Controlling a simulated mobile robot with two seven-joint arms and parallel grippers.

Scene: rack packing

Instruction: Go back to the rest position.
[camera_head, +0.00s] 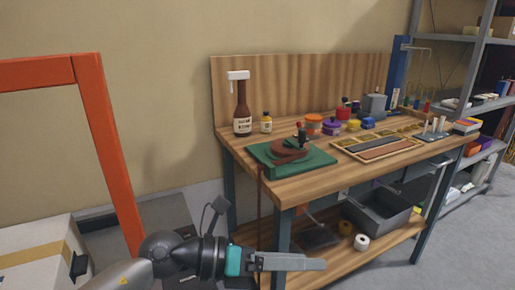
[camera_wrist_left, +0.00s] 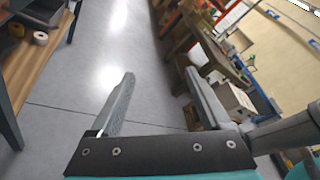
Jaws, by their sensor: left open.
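My left gripper (camera_head: 290,262) is in front of the wooden workbench (camera_head: 290,188), below the level of its top in the head view. In the left wrist view its two fingers (camera_wrist_left: 160,95) stand wide apart with nothing between them, and the floor shows beyond. My left arm comes in from the lower left. My right gripper is in neither view.
A grey bin (camera_head: 378,213) sits on the lower shelf. An orange frame (camera_head: 112,160) and a cardboard box (camera_head: 38,255) stand left. Grey shelving (camera_head: 470,70) is right.

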